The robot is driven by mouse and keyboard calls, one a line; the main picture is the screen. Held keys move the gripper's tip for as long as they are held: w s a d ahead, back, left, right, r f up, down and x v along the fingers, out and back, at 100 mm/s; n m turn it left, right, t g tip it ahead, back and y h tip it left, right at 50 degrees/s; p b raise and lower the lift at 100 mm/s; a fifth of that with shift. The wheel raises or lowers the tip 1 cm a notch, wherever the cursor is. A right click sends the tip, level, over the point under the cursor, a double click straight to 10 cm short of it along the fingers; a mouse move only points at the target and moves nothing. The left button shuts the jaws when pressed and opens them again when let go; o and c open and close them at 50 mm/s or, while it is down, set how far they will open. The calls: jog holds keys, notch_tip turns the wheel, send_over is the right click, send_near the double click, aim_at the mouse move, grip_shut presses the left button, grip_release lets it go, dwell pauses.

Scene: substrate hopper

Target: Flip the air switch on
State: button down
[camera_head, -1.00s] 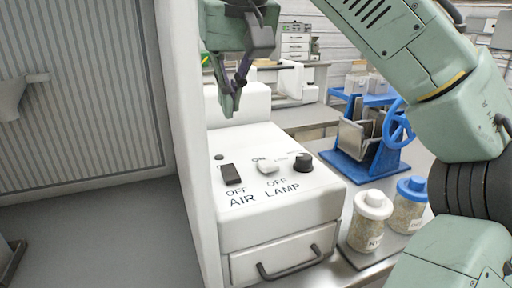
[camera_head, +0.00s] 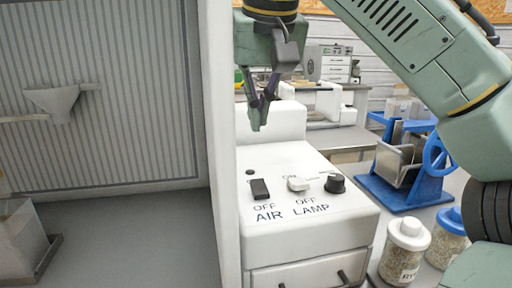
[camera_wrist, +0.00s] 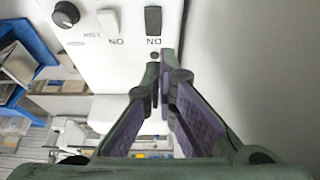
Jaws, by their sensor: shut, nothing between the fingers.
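The air switch (camera_head: 260,189) is a dark rocker on the sloped white control panel (camera_head: 300,225), above the words OFF and AIR. It also shows in the wrist view (camera_wrist: 153,20), next to an ON mark. Beside it is a white lamp switch (camera_head: 298,184), and right of that a black knob (camera_head: 334,183). My gripper (camera_head: 258,125) points down above and behind the air switch, apart from it. Its fingers are shut and empty. In the wrist view the fingertips (camera_wrist: 164,62) are near a small dark dot below the air switch.
A white wall edge (camera_head: 222,140) stands close left of the panel. On the right are a blue stand with a wheel (camera_head: 405,165) and white-lidded (camera_head: 407,240) and blue-lidded (camera_head: 448,240) jars. A drawer (camera_head: 310,272) is under the panel.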

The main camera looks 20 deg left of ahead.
jog(key=b, duration=0.9)
send_near(253, 183)
jog(key=x, duration=0.5)
jog(key=shift+w+a, duration=0.35)
jog(key=shift+x, duration=0.85)
jog(key=shift+w, duration=0.15)
